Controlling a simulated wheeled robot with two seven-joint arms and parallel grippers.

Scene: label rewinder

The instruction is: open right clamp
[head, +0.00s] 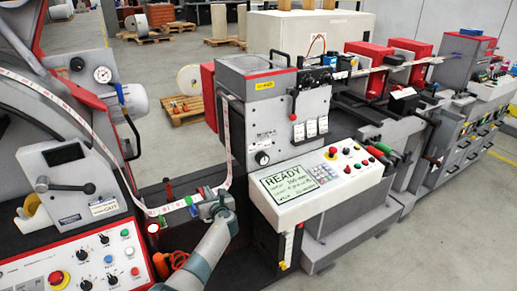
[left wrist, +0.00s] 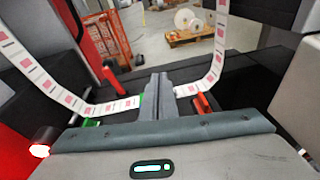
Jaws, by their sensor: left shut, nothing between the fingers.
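The printed label web (head: 170,207) runs across a low dark splice table between the two machines, then rises on the right. My left gripper (head: 212,206) is over the right part of this web. In the left wrist view its fingers (left wrist: 158,84) are shut and empty, between the two web sections. A red clamp lever (left wrist: 202,104) stands just right of the fingers, at the right web section; a gap shows between them. A green clamp part (left wrist: 92,122) is at the left web section. Whether the red clamp is open or closed I cannot tell. My right gripper is not in view.
A grey machine with a control panel (head: 80,245) and lit buttons stands on the left. The printing unit with a READY screen (head: 287,187) stands on the right. An orange object (head: 178,261) is below my left arm. Pallets and rolls stand on the floor behind.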

